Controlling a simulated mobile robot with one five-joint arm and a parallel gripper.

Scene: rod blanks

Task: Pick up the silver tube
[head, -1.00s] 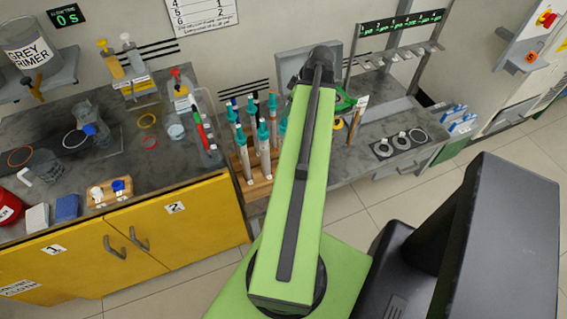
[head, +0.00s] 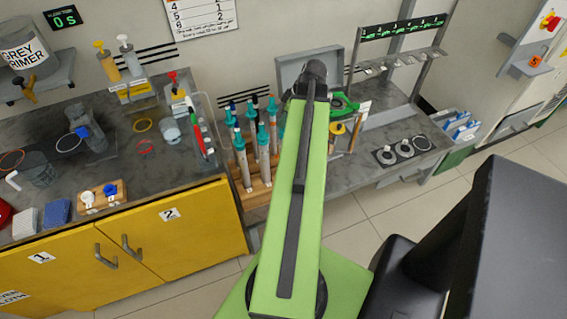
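A wooden rack (head: 262,187) stands on the bench just left of my arm. It holds several upright rods with silver-grey bodies (head: 243,170) and teal upper ends, and a few dark-topped ones stand behind. I cannot tell which one is the silver tube. My green arm reaches over the bench to the right of the rack and covers part of what lies behind it.
A yellow cabinet (head: 190,232) with a crowded dark worktop is left of the rack. An open grey case (head: 309,64) stands behind my arm. A grey stand (head: 405,27) and several round discs (head: 404,148) are to the right.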

